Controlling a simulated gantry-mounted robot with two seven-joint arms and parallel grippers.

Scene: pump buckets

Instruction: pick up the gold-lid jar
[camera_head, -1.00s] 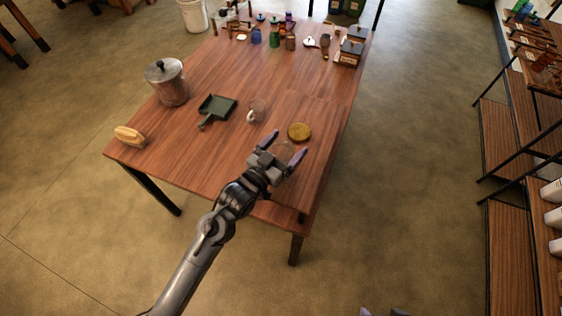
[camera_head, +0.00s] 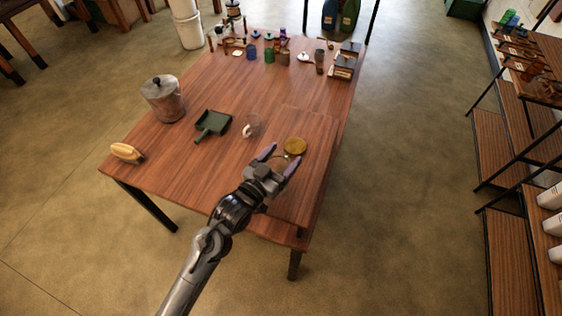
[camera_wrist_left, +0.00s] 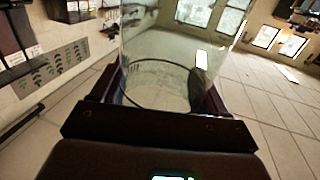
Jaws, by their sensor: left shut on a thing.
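The gold-lid jar stands on the wooden table near its right front edge. Its gold lid (camera_head: 295,146) shows in the head view just beyond my left fingertips; its clear glass body is hard to make out there. My left gripper (camera_head: 281,158) reaches in from the front and is shut on the jar, one finger on each side. In the left wrist view the clear glass jar (camera_wrist_left: 165,55) fills the space between the dark fingers. I cannot clearly see a gap under the jar. My right gripper is not in view.
A glass mug (camera_head: 251,127) and a dark green dustpan (camera_head: 213,124) lie to the left of the jar. A metal pot (camera_head: 162,98) and a yellowish brush-like thing (camera_head: 126,152) are farther left. Several small containers crowd the back. The right table edge is close to the jar.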

